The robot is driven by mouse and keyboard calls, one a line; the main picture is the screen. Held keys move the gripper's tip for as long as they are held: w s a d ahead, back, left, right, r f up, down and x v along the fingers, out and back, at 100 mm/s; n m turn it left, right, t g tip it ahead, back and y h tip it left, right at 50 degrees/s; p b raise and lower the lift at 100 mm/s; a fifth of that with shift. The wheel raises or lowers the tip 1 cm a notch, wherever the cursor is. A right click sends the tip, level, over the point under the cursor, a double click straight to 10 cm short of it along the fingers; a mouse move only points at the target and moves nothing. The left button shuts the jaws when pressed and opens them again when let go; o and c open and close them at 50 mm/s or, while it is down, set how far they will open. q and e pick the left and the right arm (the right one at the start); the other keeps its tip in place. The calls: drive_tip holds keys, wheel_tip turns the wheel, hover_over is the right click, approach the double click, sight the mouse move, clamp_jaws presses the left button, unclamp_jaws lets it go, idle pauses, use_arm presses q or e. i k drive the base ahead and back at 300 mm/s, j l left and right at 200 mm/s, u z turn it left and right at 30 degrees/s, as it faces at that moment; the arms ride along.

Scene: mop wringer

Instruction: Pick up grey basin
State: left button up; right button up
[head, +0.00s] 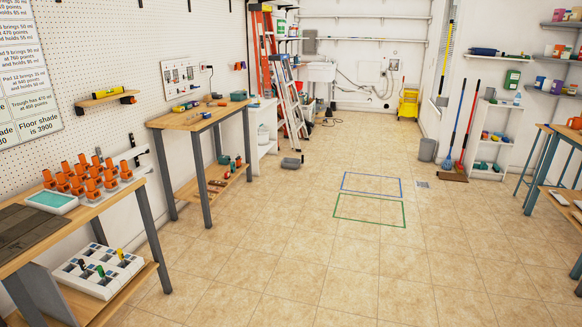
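A grey round tub-like container (428,149) stands upright on the floor near the right wall, far from me. It is small in the view, and I cannot tell whether it is the grey basin. A low dark grey object (292,162) lies on the floor by the ladders; its exact shape is unclear. A yellow mop wringer bucket (408,104) stands at the back of the room. Neither of my grippers shows in the head view.
A near-left workbench (110,190) holds orange pieces and a tray of teal liquid (51,201). A second workbench (205,115) stands behind it. Blue (372,175) and green (370,197) outlines mark the open middle floor. Broom and mop lean near right shelves (497,140).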

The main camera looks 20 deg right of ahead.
sight(286, 162)
drive_tip(key=i+l+z, duration=0.45)
drive_tip(key=i, duration=0.45)
drive_tip(key=i+z, duration=0.4)
drive_tip(key=i, duration=5.05)
drive_tip(key=l, duration=0.1)
